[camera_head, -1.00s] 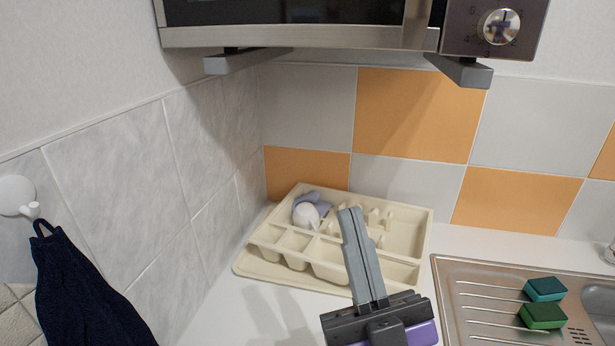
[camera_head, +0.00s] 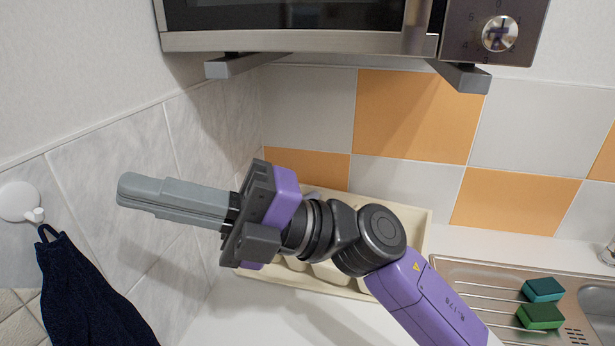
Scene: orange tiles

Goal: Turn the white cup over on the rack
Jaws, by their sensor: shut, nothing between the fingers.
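The cream rack (camera_head: 414,222) stands on the counter in the back left corner, largely covered by my arm. Its right end and parts of its front edge show. The white cup is hidden behind my gripper and wrist, so its pose cannot be seen now. My gripper (camera_head: 130,191) is shut and empty. It points left across the picture, in front of the rack, with its fingertips in front of the grey wall tiles, left of the rack.
A microwave (camera_head: 300,38) on brackets hangs above the rack. A dark blue towel (camera_head: 85,295) hangs from a white hook (camera_head: 20,203) at left. A metal sink (camera_head: 470,285) with a teal sponge (camera_head: 543,289) and a green sponge (camera_head: 541,315) is at right. Some counter in front is clear.

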